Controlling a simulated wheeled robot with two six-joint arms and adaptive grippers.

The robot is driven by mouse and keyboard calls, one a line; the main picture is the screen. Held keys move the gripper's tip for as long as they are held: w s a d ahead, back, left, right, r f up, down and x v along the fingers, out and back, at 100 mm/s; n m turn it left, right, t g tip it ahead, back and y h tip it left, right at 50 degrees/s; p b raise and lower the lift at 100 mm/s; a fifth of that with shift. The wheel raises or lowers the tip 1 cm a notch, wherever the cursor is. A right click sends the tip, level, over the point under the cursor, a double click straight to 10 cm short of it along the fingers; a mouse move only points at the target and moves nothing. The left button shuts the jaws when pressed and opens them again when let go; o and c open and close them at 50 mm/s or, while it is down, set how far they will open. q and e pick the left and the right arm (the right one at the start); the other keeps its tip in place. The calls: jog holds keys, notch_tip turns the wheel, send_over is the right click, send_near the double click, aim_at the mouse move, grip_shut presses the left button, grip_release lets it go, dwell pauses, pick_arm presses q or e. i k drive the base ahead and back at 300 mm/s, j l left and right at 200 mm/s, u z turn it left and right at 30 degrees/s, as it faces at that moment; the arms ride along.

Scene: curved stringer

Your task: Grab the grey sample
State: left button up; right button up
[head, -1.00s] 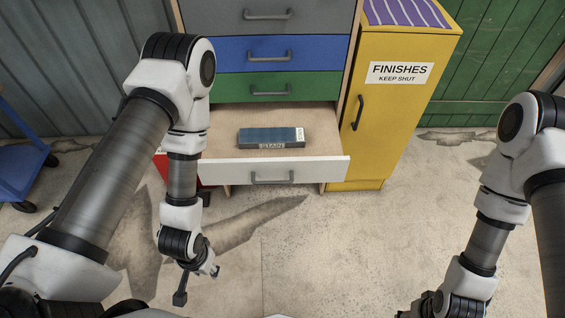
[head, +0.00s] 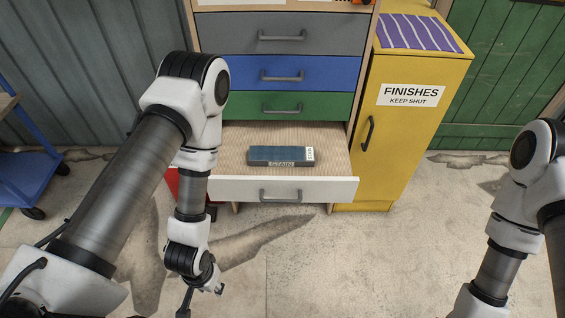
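An open white-fronted drawer (head: 230,190) sticks out below the green drawer. In it lies one flat box (head: 281,155) with a blue-grey top, a grey front edge marked STAIN and a white label at its right end. I cannot tell whether this is the grey sample; no other loose grey piece shows in the drawer. My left gripper (head: 203,297) hangs over the floor, in front of and left of the drawer, apart from it. The frame's bottom edge partly cuts it off, and its opening is unclear. My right gripper is out of view below the frame.
Closed grey (head: 248,34), blue (head: 240,73) and green (head: 235,106) drawers sit above the open one. A yellow FINISHES cabinet (head: 395,150) stands right of it. A blue cart (head: 30,175) is at far left. The floor (head: 350,265) in front is clear.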

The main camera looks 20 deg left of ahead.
aim_at(257, 154)
jog(key=j+z, duration=0.3)
jog(key=j, duration=0.2)
jog(key=j+z, duration=0.25)
jog(key=j, duration=0.25)
jog(key=k+j+z, duration=0.15)
jog(key=j+z, duration=0.15)
jog(key=j, duration=0.2)
jog(key=k+j+z, duration=0.1)
jog(key=j+z, duration=0.15)
jog(key=j, duration=0.2)
jog(key=i+l, duration=0.35)
jog(key=l, duration=0.1)
